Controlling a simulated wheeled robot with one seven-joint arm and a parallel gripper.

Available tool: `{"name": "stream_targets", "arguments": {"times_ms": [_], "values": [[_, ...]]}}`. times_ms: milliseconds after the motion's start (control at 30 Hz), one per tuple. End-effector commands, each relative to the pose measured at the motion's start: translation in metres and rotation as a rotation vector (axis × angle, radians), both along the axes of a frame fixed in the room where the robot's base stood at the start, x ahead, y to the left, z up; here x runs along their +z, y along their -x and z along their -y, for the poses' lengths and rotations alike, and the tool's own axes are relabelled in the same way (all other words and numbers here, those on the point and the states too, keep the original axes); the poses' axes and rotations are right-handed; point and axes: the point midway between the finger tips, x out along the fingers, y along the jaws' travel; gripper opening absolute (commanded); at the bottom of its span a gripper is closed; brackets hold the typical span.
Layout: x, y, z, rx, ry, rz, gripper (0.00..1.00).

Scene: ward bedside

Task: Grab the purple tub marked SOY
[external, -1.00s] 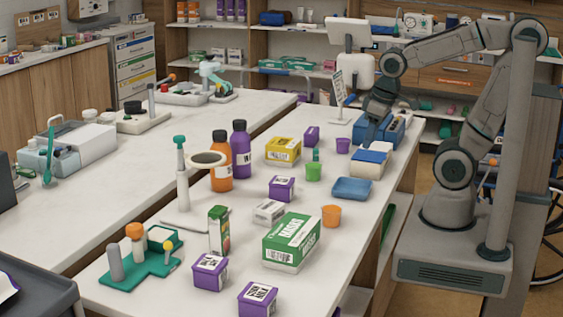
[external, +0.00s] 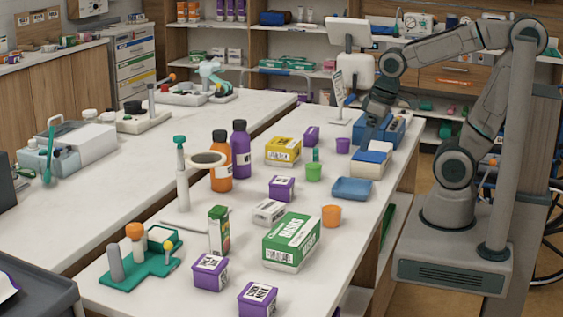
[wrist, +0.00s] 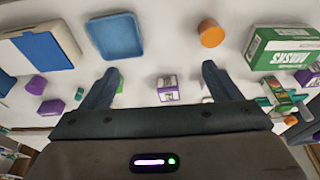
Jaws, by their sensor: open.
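Three purple tubs with white labels stand on the bedside counter in the external view: one mid-counter (external: 281,188), one near the front (external: 210,273) and one at the front edge (external: 257,299). Their print is too small for me to tell surely which reads SOY. My gripper (external: 368,135) is over the far right of the counter, partly hidden by my arm. In the wrist view my gripper (wrist: 160,70) is open and empty. A purple tub with a white label (wrist: 167,89) shows between the fingers, some distance beyond them. More purple pieces show at that view's right edge.
A green masks box (external: 291,243), small white box (external: 268,212), orange cup (external: 331,216), blue tray (external: 352,189) and green cup (external: 313,172) surround the middle tub. Purple and orange bottles (external: 241,150) stand behind it to the left. A white-blue box (external: 369,165) is near my gripper.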

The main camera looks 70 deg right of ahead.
Motion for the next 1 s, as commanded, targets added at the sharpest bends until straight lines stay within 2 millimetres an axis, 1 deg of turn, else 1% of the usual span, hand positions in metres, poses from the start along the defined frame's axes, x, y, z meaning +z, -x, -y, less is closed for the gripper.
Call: {"name": "stream_targets", "arguments": {"times_ms": [67, 167, 333, 467, 567, 700, 800, 900, 1000], "values": [[0.002, -0.007, 0.0, 0.039, 0.016, -0.008, 0.84], [0.005, -0.025, 0.0, 0.154, 0.063, -0.032, 0.84], [0.009, -0.076, -0.002, 0.474, 0.169, -0.098, 0.84], [0.006, -0.117, -0.006, 0.738, 0.235, -0.152, 0.84], [-0.001, -0.149, -0.01, 0.94, 0.274, -0.193, 0.84], [-0.016, -0.192, -0.015, 1.22, 0.312, -0.244, 0.84], [-0.029, -0.218, -0.018, 1.395, 0.325, -0.273, 0.84], [-0.039, -0.237, -0.021, 1.528, 0.332, -0.29, 0.84], [-0.046, -0.248, -0.023, 1.612, 0.336, -0.301, 0.84]]}}
